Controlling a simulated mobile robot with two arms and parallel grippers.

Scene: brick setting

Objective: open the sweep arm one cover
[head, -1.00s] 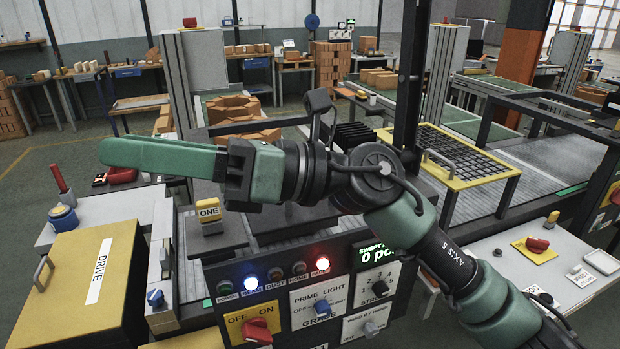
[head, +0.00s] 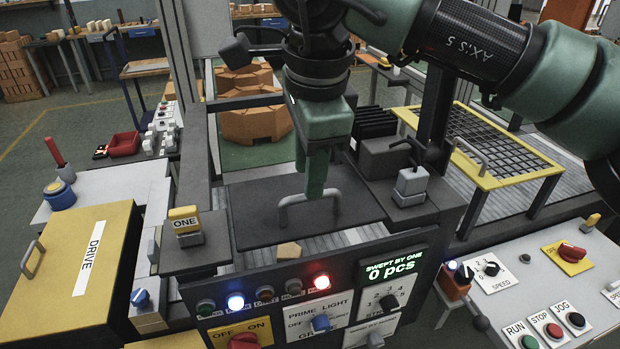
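The sweep arm one cover is a dark flat plate (head: 255,200) in the middle of the head view, behind the control panel. It lies flat between a dark ledge with a yellow ONE block (head: 184,219) and a dark housing on the right. A grey bar handle (head: 296,199) stands on the plate. My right gripper (head: 316,192) points down from above, its green fingertips at the handle. One finger overlaps the bar in the picture; I cannot tell whether they touch or whether the fingers are closed around it. My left gripper is not in view.
The control panel (head: 345,255) in front has lamps, knobs and a display reading "SWEPT BY ONE 0 pcs". A yellow DRIVE box (head: 65,290) stands at left. A yellow-framed grille (head: 490,150) and a button console (head: 535,290) are at right. Bricks (head: 250,120) lie behind.

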